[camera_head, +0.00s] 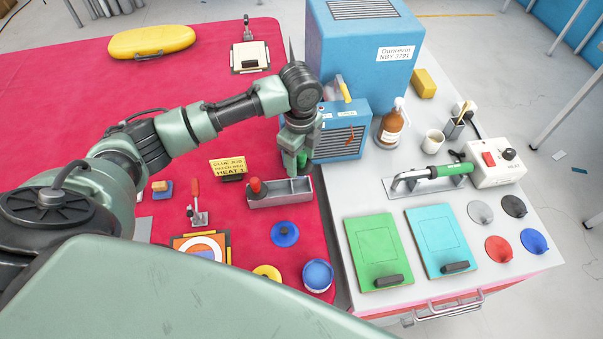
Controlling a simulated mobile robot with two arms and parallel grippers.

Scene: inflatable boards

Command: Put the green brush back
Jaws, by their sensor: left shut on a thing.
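My left gripper (291,172) points down over the right part of a grey divided tray (281,201) on the red surface. It is shut on the green brush (304,160), of which only a small green part shows beside the fingers. The brush's lower end is hidden, so I cannot tell whether it touches the tray. A red-handled brush (255,185) stands in the tray's left compartment. My right gripper is out of view.
A blue vented box (342,135) stands close right of the gripper. A yellow sign (228,168) and a red-handled clamp (197,205) are left of the tray. A blue disc (285,234) lies in front. The grey bench at right holds a bottle (391,126) and green board (378,245).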

